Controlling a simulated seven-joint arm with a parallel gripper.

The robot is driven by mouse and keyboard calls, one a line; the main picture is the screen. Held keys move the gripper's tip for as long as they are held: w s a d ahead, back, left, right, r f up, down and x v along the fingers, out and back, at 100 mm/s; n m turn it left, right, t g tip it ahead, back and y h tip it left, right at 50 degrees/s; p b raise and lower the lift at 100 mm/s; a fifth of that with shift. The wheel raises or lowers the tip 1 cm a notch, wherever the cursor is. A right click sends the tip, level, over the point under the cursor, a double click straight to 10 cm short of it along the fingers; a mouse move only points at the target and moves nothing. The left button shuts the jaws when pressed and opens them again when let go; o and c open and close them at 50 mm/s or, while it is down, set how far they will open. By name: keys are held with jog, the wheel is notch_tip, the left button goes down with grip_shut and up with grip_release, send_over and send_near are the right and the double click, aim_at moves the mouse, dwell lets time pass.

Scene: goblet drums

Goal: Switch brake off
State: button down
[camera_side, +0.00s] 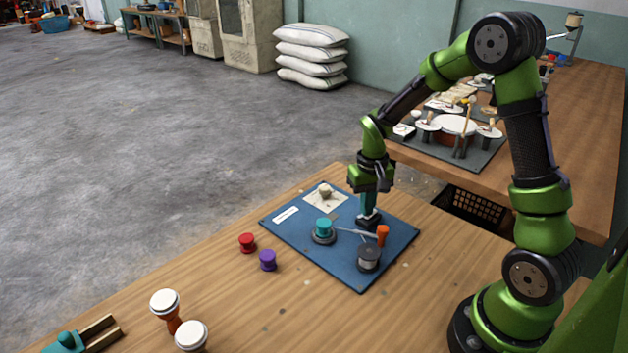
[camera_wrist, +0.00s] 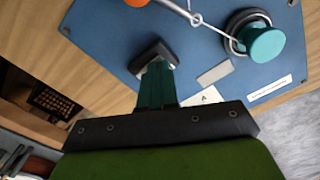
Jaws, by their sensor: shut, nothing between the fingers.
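A blue board (camera_side: 290,237) lies on the wooden table, and it also fills much of the wrist view (camera_wrist: 110,28). My gripper (camera_side: 368,208), with teal fingers (camera_wrist: 156,80), is shut and points down at the board's far right part. Its tips are at a dark block (camera_side: 368,222), which shows as a dark angular piece in the wrist view (camera_wrist: 152,56); whether they touch it, and whether it is the brake switch, I cannot tell. A teal spool (camera_side: 323,226) sits in a grey ring, with a thin pale line running to an orange handle (camera_side: 383,234). The block's state is hidden.
A dark cylinder (camera_side: 369,259) stands close to the orange handle. A pale card with a small goblet shape (camera_side: 325,192) lies at the board's back. Red (camera_side: 247,243) and purple (camera_side: 267,260) spools stand left of the board. Goblet drums (camera_side: 165,305) stand at the front left.

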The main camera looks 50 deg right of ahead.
jog(key=shift+f, duration=0.15)
jog(key=shift+r, duration=3.55)
jog(key=s+a+r+n+t+y, duration=0.2)
jog(key=s+a+r+t, duration=0.5)
jog(key=s+a+r, duration=0.6)
jog(key=shift+a+r, duration=0.2)
jog(key=shift+a, duration=0.1)
